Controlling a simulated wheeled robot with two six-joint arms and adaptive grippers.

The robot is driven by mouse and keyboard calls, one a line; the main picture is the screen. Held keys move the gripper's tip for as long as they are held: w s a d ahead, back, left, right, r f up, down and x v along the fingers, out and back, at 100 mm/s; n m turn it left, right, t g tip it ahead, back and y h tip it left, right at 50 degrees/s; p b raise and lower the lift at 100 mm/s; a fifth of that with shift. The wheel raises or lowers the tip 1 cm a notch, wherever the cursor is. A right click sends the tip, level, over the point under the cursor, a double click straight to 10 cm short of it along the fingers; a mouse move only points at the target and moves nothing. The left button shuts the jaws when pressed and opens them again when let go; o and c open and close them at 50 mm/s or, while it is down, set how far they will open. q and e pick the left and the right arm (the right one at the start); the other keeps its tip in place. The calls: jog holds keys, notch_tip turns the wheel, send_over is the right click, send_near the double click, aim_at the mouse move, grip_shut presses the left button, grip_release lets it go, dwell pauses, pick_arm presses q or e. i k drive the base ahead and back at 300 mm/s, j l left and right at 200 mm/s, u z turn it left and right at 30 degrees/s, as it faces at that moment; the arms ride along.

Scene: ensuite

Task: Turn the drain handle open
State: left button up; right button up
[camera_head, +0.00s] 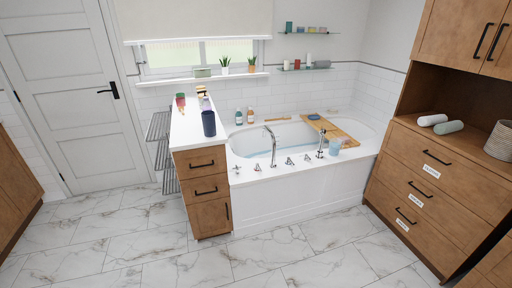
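A white bathtub (310,190) with water in it stands against the back wall. Its front rim carries a tall curved chrome faucet (272,147), a tall chrome fitting (321,142) to its right, and several small chrome handles. One handle (289,160) is just right of the faucet, another (307,158) is further right, and others (257,167) are to the left. I cannot tell which is the drain handle or how it is turned. Neither of my grippers is in view.
A wooden drawer cabinet (208,190) with a white top and a dark blue cup (209,123) adjoins the tub's left end. A wooden bath tray (338,132) crosses the tub. A tall wooden cabinet (440,190) stands at right. The marble floor (240,258) in front is clear.

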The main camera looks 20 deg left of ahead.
aim_at(237, 170)
jog(key=i+l+u, duration=0.1)
jog(key=i+u, duration=0.3)
jog(key=i+l+u, duration=0.2)
jog(key=i+u, duration=0.2)
jog(key=i+l+u, duration=0.25)
jog(key=u, duration=0.15)
jog(key=i+l+u, duration=0.25)
jog(key=l+u, duration=0.15)
jog(key=i+l+u, duration=0.15)
jog(key=l+u, duration=0.25)
jog(key=l, duration=0.2)
